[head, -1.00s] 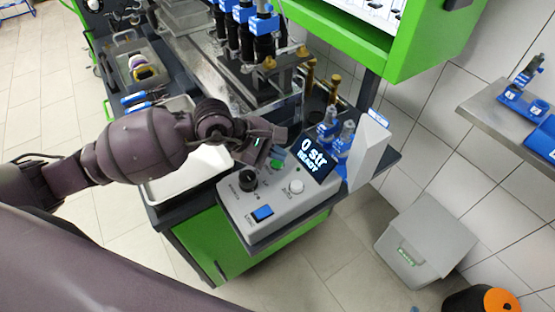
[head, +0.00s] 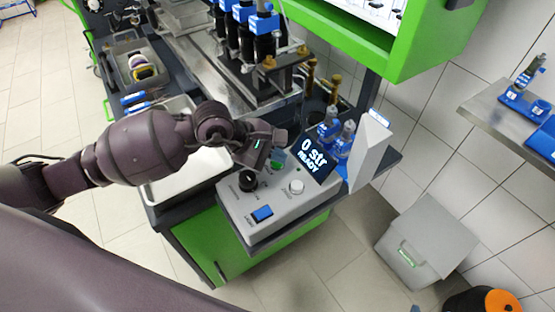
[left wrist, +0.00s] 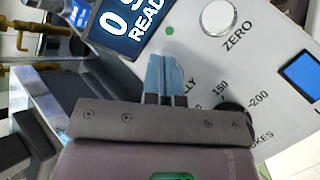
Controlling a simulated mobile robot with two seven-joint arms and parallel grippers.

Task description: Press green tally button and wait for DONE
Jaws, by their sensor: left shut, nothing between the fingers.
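The grey control box (head: 233,207) stands on the bench corner. Its display (head: 316,161) reads "0 str READY" and also shows in part in the left wrist view (left wrist: 122,28). The green tally button (head: 277,158) is partly visible beside my left gripper (head: 276,152). In the left wrist view my left gripper (left wrist: 164,78) is shut and empty, its pale blue fingertips pointing at the panel beside a label ending in "LLY". The fingers hide the button there, so I cannot tell whether they touch it. My right gripper is not in view.
A black knob (head: 248,180), a white ZERO button (head: 296,187) and a blue switch (head: 262,213) sit on the same panel. Blue-capped bottles (head: 344,138) and a white upright panel (head: 370,150) stand close behind the display. A white tray (head: 170,187) lies left.

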